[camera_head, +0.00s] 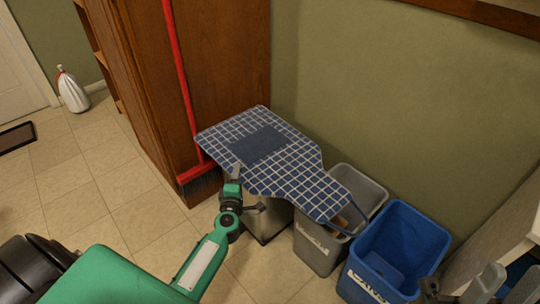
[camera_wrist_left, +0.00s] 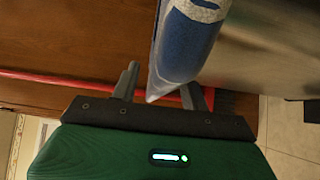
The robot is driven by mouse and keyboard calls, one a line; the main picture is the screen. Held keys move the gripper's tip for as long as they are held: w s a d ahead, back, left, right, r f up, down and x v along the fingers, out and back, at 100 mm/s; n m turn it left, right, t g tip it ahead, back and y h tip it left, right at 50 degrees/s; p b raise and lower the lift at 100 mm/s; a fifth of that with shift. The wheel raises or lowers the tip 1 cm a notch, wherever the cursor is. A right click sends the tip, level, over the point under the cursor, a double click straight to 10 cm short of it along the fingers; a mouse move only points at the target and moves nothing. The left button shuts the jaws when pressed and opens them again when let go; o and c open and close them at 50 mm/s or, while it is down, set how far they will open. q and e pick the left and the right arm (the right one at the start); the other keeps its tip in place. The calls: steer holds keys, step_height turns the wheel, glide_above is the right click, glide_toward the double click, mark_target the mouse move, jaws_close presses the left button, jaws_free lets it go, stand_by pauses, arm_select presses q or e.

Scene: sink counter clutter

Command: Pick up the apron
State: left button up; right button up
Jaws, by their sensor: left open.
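The apron (camera_head: 290,172), dark blue with a white grid and a plain blue pocket, lies draped over the top of a metal bin (camera_head: 268,220). A strap hangs from its right end toward the grey bin. My left gripper (camera_head: 236,172) is open at the apron's near left edge. In the left wrist view, a curled blue-and-white part of the apron (camera_wrist_left: 185,40) comes down toward the space between the fingers (camera_wrist_left: 162,90). I cannot tell whether they touch it. Parts at the lower right of the head view look like my right gripper (camera_head: 458,290); its jaws are unclear.
A grey bin (camera_head: 318,250) and a blue recycling bin (camera_head: 365,285) stand right of the metal bin. A red broom (camera_head: 183,80) leans on the wooden cabinet (camera_head: 225,60) behind my left gripper. A white bag (camera_head: 72,90) stands far left.

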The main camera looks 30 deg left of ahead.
arm_select(q)
jaws_close()
steer(key=shift+r, duration=0.1)
